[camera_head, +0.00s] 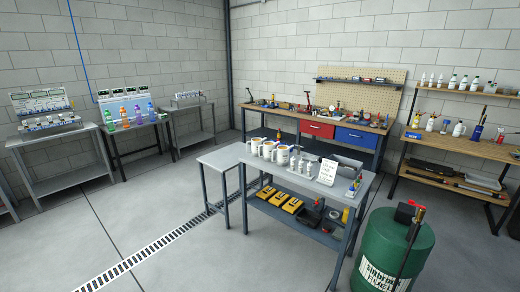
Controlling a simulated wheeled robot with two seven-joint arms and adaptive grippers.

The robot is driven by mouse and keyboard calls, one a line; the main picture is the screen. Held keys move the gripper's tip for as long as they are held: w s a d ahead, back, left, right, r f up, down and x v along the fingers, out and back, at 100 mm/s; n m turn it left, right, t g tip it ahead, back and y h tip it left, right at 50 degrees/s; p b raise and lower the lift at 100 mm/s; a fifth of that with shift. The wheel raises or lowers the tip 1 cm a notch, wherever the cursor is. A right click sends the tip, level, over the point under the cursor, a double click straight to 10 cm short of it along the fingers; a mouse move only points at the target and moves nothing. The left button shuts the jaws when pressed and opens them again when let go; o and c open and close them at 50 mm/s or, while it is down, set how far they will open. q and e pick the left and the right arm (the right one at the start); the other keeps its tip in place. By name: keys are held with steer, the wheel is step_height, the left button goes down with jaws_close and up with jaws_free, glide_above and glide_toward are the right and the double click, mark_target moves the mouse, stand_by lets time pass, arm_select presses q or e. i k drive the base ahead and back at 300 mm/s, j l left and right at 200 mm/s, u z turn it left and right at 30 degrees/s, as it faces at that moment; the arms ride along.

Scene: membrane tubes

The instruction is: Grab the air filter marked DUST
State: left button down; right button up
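Several white cylinders (283,155) stand in a row on the grey metal table (318,187) in the middle of the room. The ones at the left are larger, with orange-brown tones near their tops; smaller white ones (299,165) stand beside them. Their markings are too small to read, so I cannot tell whether one is the air filter marked DUST. Neither of my grippers shows in the head view.
Yellow-topped cases (293,205) lie on the table's lower shelf. A green fuel drum (392,250) stands at the front right. A wooden workbench (290,112) and shelves line the back. The floor at front left is clear, with a drain grate (150,252).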

mark_target(278, 199)
steer(key=i+j+z, duration=0.2)
steer(key=i, duration=0.45)
steer(key=i+z, duration=0.2)
steer(key=i, duration=0.45)
steer(key=j, duration=0.05)
